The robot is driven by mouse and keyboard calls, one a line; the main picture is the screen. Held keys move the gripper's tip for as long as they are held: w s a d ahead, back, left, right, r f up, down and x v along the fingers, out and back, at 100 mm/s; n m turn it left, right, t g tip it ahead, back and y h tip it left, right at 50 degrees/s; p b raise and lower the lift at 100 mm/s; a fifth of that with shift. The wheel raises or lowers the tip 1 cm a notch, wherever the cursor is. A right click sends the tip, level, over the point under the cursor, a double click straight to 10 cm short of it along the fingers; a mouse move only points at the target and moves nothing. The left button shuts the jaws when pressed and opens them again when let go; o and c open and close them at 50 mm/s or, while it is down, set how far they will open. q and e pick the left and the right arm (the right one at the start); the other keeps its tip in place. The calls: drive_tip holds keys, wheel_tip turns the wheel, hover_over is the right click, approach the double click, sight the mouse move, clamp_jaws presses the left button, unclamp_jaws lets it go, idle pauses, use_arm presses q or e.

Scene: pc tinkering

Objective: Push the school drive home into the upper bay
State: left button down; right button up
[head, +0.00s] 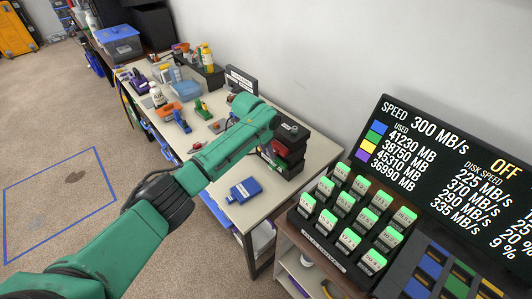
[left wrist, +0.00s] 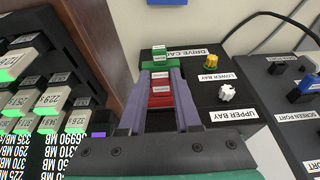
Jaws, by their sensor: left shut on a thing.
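The drive cage (head: 291,137) is a dark box with red parts at the right end of the workbench. In the left wrist view its dark top (left wrist: 205,98) carries the labels "LOWER BAY" and "UPPER BAY", with a yellow knob (left wrist: 210,62) and a white knob (left wrist: 226,93). My left gripper (left wrist: 161,74) is at the cage, its two purple-grey fingers shut on a red drive (left wrist: 160,99). The drive's white labels are too small to read, so I cannot confirm it is the school drive. How deep it sits in a bay is hidden. My right gripper is in no view.
A blue drive (head: 243,190) lies on the bench (head: 223,167) in front of the cage. A rack with green-lit displays (head: 343,221) and a large screen (head: 455,165) stand to the right. Small tools and boxes fill the far bench. A labelled port panel (left wrist: 291,110) is beside the cage.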

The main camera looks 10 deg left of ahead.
use_arm(q)
drive_tip(key=shift+w+d+b, duration=0.2)
drive_tip(key=shift+d+b, duration=0.05)
drive_tip(key=shift+b, duration=0.2)
drive_tip(key=c, duration=0.5)
unclamp_jaws()
drive_tip(key=shift+w, duration=0.1)
drive_tip(key=p+v, duration=0.5)
drive_tip(key=p, duration=0.2)
